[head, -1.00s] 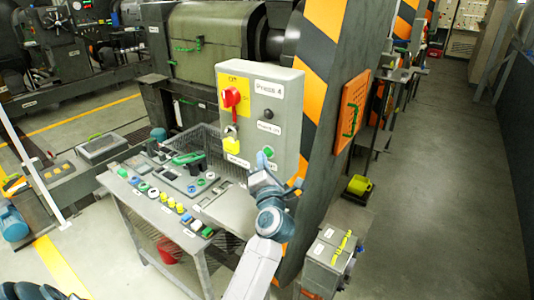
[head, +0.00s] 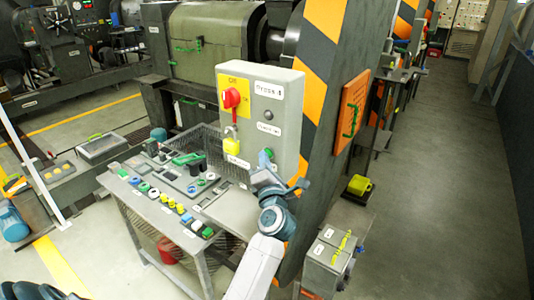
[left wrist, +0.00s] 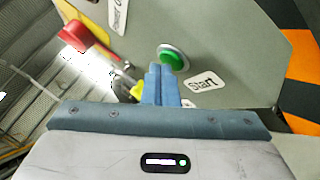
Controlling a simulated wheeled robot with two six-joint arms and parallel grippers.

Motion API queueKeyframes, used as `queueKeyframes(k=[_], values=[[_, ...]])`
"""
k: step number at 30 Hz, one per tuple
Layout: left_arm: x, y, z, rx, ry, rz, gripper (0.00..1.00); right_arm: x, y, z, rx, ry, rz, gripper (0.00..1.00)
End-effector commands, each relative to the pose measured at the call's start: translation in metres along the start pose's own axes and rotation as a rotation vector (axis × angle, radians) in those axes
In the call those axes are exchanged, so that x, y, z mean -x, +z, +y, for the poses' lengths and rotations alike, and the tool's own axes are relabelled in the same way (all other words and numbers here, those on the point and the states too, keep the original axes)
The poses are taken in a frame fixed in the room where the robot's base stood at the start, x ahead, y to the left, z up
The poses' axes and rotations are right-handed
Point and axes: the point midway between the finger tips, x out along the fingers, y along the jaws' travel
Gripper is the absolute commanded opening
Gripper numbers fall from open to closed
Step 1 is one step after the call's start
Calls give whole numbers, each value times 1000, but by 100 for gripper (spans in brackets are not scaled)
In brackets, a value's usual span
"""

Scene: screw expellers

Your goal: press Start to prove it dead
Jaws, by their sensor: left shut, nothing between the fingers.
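The grey control box (head: 284,142), labelled Press 4, stands on the post. Its green Start button (left wrist: 173,57) shows in the left wrist view beside the Start label (left wrist: 203,81). My left gripper (left wrist: 163,69) is shut and empty, its blue fingertips at the lower edge of the button; I cannot tell whether they touch it. In the head view the left gripper (head: 264,158) hides most of the button. The red switch handle (head: 231,97) sits on a yellow plate, with a yellow padlock (head: 232,146) below it. The round lamp (head: 268,114) looks dark. My right gripper is not in view.
A bench (head: 160,210) with several locks and small parts stands left of the box. The orange-and-black striped post (head: 318,90) is close on the right. A small grey box (head: 330,255) stands at lower right. The grey aisle floor (head: 440,190) is clear.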

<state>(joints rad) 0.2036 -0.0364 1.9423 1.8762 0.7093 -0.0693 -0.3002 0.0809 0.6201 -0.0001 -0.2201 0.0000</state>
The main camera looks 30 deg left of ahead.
Motion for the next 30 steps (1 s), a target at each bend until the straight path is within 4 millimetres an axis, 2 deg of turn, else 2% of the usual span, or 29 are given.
queueKeyframes(k=[20, 30], values=[[-2, 1, -2, 0, 0, 0, 0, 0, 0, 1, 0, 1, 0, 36], [6, -4, 5, -2, 0, 0, 0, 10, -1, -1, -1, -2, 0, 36]])
